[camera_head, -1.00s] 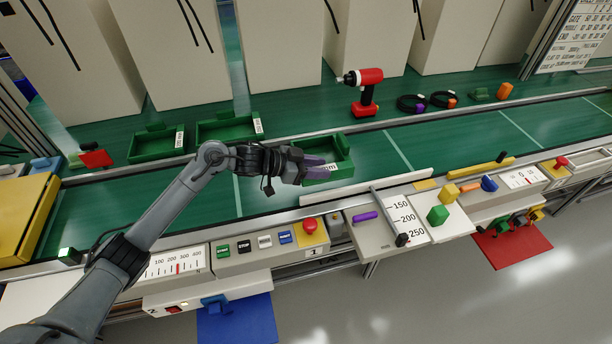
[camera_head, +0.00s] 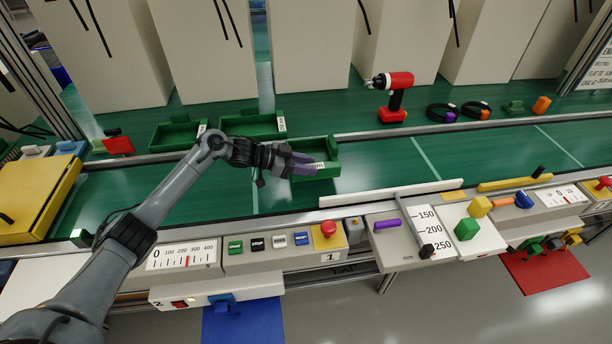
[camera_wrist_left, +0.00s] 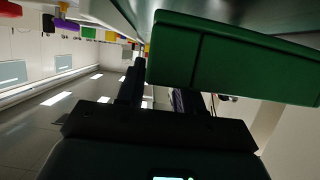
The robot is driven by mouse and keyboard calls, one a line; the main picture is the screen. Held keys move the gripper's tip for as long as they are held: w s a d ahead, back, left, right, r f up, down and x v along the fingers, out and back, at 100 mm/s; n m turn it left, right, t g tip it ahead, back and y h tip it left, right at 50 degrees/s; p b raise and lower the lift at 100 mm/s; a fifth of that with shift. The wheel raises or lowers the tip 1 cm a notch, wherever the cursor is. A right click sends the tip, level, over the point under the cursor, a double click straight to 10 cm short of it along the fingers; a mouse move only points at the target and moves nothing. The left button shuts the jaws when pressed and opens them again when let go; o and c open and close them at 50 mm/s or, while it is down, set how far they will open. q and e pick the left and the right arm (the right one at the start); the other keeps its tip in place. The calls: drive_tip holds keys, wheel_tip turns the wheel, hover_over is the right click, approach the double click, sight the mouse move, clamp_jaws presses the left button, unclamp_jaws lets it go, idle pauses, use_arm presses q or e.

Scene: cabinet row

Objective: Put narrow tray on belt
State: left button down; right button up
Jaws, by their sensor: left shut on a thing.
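My left gripper (camera_head: 302,164) is shut on a small green tray (camera_head: 318,147) with a white label on its near side. The tray is over the green belt (camera_head: 370,160); I cannot tell whether it touches the belt. In the left wrist view the tray's green wall (camera_wrist_left: 240,62) fills the upper right, beside the dark gripper fingers (camera_wrist_left: 160,92). Two more green trays, a left one (camera_head: 160,149) and a right one (camera_head: 235,134), stand behind the belt. My right gripper is not in view.
A red drill (camera_head: 396,97) and coiled cables stand behind the belt. A yellow box (camera_head: 40,195) is at the belt's left end. A white guide bar (camera_head: 395,193) and control panels (camera_head: 275,250) line the near edge. The belt is clear on both sides of the held tray.

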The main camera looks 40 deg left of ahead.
use_arm(q)
drive_tip(key=shift+f+b, duration=0.65)
drive_tip(key=shift+f, duration=1.2)
drive_tip(key=c, duration=0.7)
unclamp_jaws()
drive_tip(key=shift+f, duration=0.15)
drive_tip(key=shift+c, duration=0.2)
drive_tip(key=shift+r, duration=0.2)
drive_tip(key=shift+s+a+r, duration=0.15)
drive_tip(key=shift+s+a, duration=0.05)
drive_tip(key=shift+s, duration=0.05)
drive_tip(key=p+v, duration=0.3)
drive_tip(key=v, duration=0.8)
